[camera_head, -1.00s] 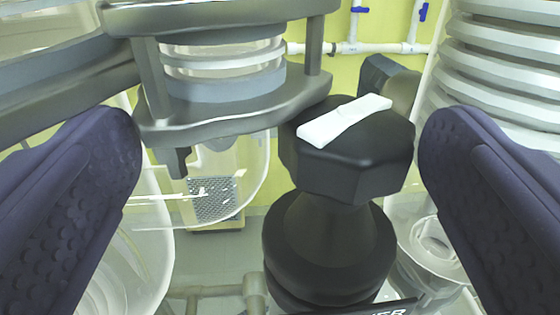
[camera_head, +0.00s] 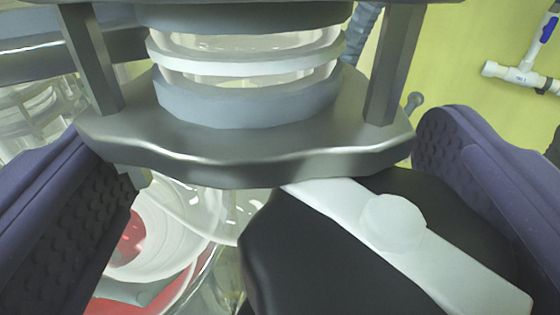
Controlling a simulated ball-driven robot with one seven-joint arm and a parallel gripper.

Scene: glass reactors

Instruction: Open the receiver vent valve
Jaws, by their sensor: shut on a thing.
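The receiver vent valve's black faceted knob (camera_head: 320,255) fills the lower right of the head view. A white bar (camera_head: 335,205) with a round white hub lies across its top, slanting from upper left to lower right. The knob stands between the two wide-set purple fingers of my gripper (camera_head: 270,190). The right finger is close against the knob's right side. A gap shows between the left finger and the knob, and the actual contact is hidden. The knob's stem and base are out of view.
A grey metal flange (camera_head: 240,155) with upright posts and a glass neck (camera_head: 250,65) stands just above the knob, close to both fingers. Glassware with red contents (camera_head: 130,245) lies below left. A white pipe with a blue valve (camera_head: 525,65) runs along the yellow wall.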

